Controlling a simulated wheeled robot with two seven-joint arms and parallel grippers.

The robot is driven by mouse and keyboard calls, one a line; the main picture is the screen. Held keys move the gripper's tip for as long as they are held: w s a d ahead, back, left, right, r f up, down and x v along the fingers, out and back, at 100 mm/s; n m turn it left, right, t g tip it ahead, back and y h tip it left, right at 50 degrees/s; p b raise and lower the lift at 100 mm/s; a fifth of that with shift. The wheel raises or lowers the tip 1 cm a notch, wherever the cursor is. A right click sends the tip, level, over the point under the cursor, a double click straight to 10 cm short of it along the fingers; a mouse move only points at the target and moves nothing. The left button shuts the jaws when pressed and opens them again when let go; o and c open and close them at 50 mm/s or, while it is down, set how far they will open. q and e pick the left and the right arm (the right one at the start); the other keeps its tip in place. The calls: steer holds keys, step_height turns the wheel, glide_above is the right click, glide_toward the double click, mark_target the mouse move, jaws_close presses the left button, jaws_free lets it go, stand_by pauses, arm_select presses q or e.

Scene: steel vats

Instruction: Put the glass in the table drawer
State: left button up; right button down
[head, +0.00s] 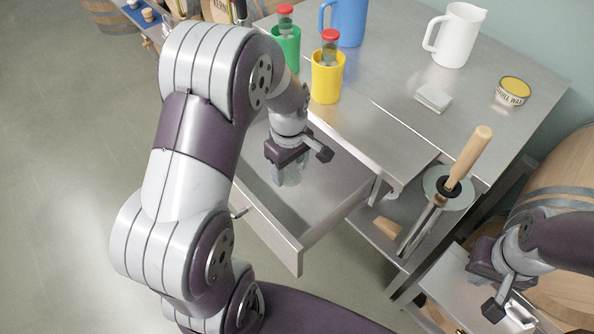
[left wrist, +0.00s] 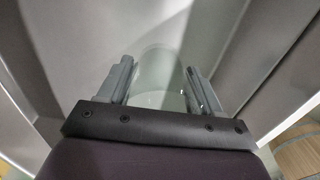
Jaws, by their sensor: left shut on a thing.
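The clear glass (head: 291,172) is inside the open table drawer (head: 318,190), near its left part, held by my left gripper (head: 285,176). In the left wrist view, the glass (left wrist: 158,82) stands between the two fingers of my left gripper (left wrist: 160,85), which is shut on it. I cannot tell whether the base of the glass touches the drawer floor. The drawer is pulled out from the steel table (head: 385,130). My right gripper (head: 506,298) is at the lower right, away from the drawer; its fingers do not show clearly.
On the table stand a green cup (head: 286,48) and a yellow cup (head: 327,78), each with a red-capped bottle, a blue jug (head: 348,20), a white jug (head: 460,35), a white block (head: 433,98) and a wax tin (head: 513,91). A wooden-handled tool (head: 466,160) is right of the drawer.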

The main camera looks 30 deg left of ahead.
mark_target(290, 191)
arm_select(q)
step_height(290, 191, down, 5)
steer(key=shift+f+b, duration=0.1)
steer(key=shift+b, duration=0.35)
steer(key=shift+f, duration=0.2)
steer(key=shift+r, duration=0.1)
steer(key=shift+s, duration=0.1)
steer(key=shift+f, duration=0.2)
steer(key=o, duration=1.2)
